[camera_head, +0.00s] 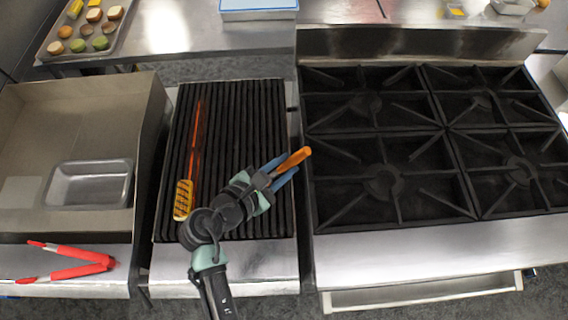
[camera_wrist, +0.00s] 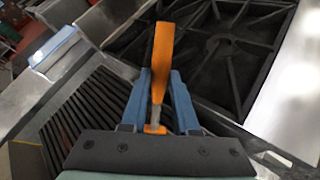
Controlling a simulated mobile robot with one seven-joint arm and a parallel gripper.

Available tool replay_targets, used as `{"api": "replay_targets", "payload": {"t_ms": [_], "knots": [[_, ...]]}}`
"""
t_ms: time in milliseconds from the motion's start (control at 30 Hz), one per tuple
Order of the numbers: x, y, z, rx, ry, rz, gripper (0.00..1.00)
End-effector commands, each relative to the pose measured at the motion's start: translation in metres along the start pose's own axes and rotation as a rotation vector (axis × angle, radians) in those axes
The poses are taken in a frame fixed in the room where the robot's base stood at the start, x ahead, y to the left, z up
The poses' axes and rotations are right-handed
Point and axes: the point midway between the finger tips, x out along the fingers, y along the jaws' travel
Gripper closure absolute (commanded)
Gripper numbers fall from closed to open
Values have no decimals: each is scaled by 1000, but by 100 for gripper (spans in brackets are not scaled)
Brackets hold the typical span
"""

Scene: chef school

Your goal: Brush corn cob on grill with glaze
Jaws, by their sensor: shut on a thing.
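An orange brush-like tool (camera_head: 294,158) is held between the blue fingers of my gripper (camera_head: 278,175), over the right side of the grill. In the wrist view the tool (camera_wrist: 161,60) points up and away from the fingers of my gripper (camera_wrist: 160,92), with a grey section lower down. A yellow piece with dark marks (camera_head: 183,199), which looks like the corn cob, lies on the left front of the dark ridged grill (camera_head: 240,110). A long thin red-orange strip (camera_head: 198,130) runs back from it. The held tool is apart from the yellow piece. No glaze is clearly visible.
A metal pan (camera_head: 90,163) sits on the flat surface left of the grill. Red-handled tongs (camera_head: 75,262) lie on the front ledge. A burner stove (camera_head: 385,180) is on the right. A tray of food (camera_head: 70,53) is at the back left.

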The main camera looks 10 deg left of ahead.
Motion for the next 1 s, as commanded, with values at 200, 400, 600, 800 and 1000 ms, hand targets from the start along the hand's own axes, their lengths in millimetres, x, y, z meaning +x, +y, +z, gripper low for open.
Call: {"api": "replay_targets", "payload": {"t_ms": [200, 400, 600, 800, 1000], "knots": [[0, -3, -4, -6, 7, -5, 100], [-2, -1, 1, -6, 7, -5, 100], [-9, 6, 15, -4, 4, -3, 100], [-15, 13, 28, -2, 3, -1, 100], [-21, 18, 40, -2, 2, -1, 100]]}}
